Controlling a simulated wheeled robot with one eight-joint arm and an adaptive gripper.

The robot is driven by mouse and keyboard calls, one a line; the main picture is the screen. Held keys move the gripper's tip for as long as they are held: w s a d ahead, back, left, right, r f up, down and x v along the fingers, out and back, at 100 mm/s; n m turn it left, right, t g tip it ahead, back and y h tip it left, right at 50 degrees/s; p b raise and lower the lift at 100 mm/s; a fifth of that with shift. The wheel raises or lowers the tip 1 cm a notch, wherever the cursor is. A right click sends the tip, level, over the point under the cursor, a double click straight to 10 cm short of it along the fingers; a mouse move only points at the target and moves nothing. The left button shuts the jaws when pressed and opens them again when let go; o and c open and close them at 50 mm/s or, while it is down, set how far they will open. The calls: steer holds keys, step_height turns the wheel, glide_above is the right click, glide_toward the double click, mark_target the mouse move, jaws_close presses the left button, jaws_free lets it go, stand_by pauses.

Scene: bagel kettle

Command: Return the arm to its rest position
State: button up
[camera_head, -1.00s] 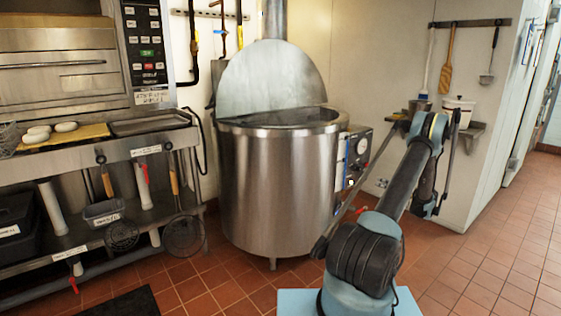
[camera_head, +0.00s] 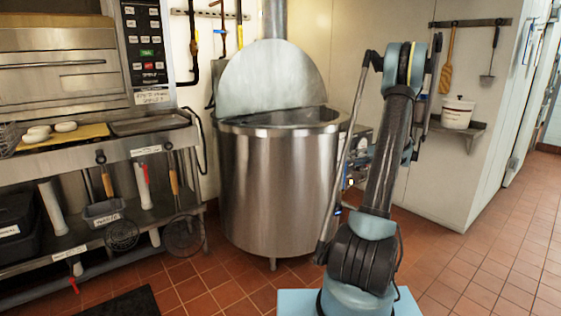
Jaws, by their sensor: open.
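My arm (camera_head: 380,180) rises from my blue base at the bottom centre-right. Its dark grey upper link stands nearly upright, and the blue elbow joint (camera_head: 405,65) is at the top. Part of my forearm shows behind the upper link, in front of the wall and the kettle's control box. I cannot make out my gripper's fingers; they are hidden behind the arm. No carried object shows.
A large steel kettle (camera_head: 275,185) with its lid (camera_head: 272,80) raised stands left of my arm. A wall shelf (camera_head: 470,130) with a white tub (camera_head: 457,112) is to the right. A steel counter (camera_head: 130,145) holding bagels (camera_head: 65,127) stands left. Floor at right is clear.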

steer(key=s+a+r+g+h, duration=0.2)
steer(key=s+a+r, duration=0.2)
steer(key=s+a, duration=0.7)
steer(key=s+a+r+g+h, duration=0.3)
steer(key=s+a, duration=0.5)
steer(key=s, duration=0.8)
steer(key=s+f+m+h, duration=0.1)
steer(key=s+f, duration=0.3)
steer(key=s, duration=0.9)
steer(key=s+f+m+g+h, duration=0.1)
steer(key=s+f+h, duration=0.2)
steer(key=s, duration=1.1)
step_height(320, 180, down, 2)
steer(key=shift+s+d+f+g, duration=0.2)
steer(key=shift+d+g, duration=0.1)
steer(key=shift+d, duration=0.15)
steer(key=shift+w+f, duration=0.2)
steer(key=shift+w, duration=0.3)
